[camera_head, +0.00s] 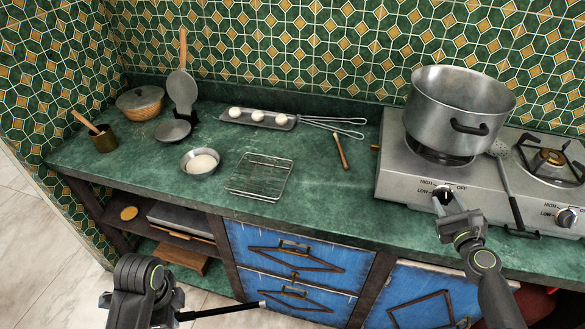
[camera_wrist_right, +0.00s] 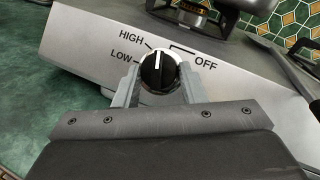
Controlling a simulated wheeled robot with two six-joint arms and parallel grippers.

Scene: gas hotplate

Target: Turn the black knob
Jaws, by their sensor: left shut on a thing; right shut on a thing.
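The black knob (camera_head: 443,194) with a silver rim is on the front panel of the gas hotplate (camera_head: 400,180), under the pot. In the right wrist view the knob (camera_wrist_right: 158,71) sits between HIGH, LOW and OFF labels, its white mark pointing roughly up, between HIGH and OFF. My right gripper (camera_wrist_right: 158,84) has one finger on each side of the knob and is shut on it; it also shows in the head view (camera_head: 449,208). My left gripper (camera_head: 172,304), low at the left in front of the counter, is shut on a thin black rod (camera_head: 225,311).
A large metal pot (camera_head: 455,115) stands on the left burner. A slotted spatula (camera_head: 507,180) lies between the burners. A second knob (camera_head: 567,217) is at the right. A wire rack (camera_head: 260,177), bowl (camera_head: 200,163) and tray (camera_head: 258,119) lie on the counter.

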